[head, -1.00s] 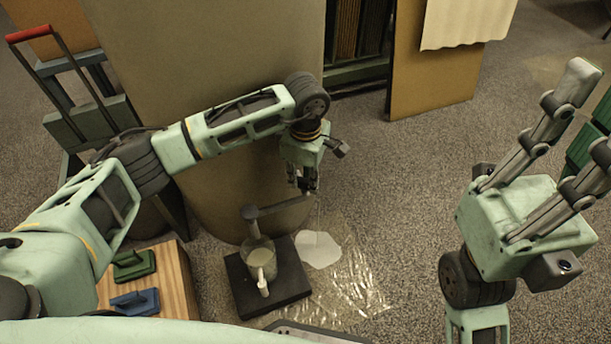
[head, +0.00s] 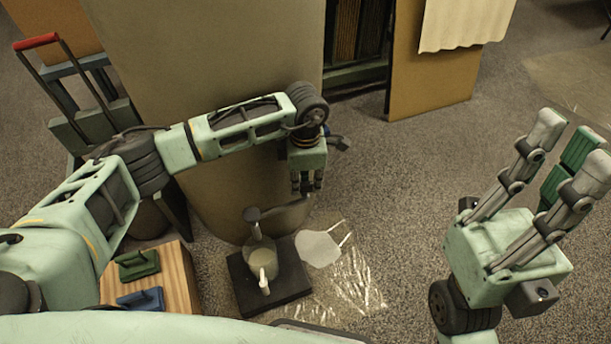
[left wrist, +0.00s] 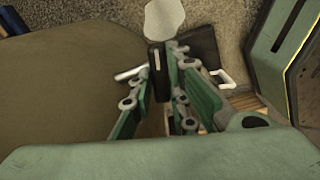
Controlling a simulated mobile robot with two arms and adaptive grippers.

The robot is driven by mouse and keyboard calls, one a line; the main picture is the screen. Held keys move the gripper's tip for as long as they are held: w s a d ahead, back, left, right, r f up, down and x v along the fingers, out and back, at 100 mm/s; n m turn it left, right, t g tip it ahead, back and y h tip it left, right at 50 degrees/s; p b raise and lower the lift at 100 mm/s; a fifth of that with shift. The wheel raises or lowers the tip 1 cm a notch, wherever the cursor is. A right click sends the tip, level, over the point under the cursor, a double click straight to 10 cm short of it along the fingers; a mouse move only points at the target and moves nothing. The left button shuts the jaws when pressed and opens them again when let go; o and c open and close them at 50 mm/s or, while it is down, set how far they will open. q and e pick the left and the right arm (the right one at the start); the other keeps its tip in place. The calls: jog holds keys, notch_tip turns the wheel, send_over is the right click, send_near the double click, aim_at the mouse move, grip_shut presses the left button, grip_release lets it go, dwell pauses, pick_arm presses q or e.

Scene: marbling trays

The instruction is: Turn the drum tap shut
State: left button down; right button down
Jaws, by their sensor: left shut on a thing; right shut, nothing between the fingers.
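The drum (head: 220,70) is a large brown cylinder at the centre-left of the head view. A dark grey tap (head: 262,213) sticks out low at its front, with a bar reaching right. My left gripper (head: 306,188) points down at the bar's right end and is shut on it; the fingers partly hide the contact. In the left wrist view, a dark piece (left wrist: 158,70) stands by the fingers. A clear jug (head: 262,258) with pale liquid and a white handle stands below the tap.
The jug stands on a dark slab (head: 240,290). A white puddle (head: 318,248) and a glossy wet-looking patch (head: 360,280) lie to its right. A wooden box (head: 178,270) with a green and a blue tool stands left. Open floor (head: 430,170) lies between the arms.

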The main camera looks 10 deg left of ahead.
aim_at(305, 183)
pick_arm(q)
jog(key=shift+n+p, duration=0.65)
jog(key=shift+n, duration=0.55)
jog(key=c, duration=1.7)
grip_release()
notch_tip(305, 183, up, 12)
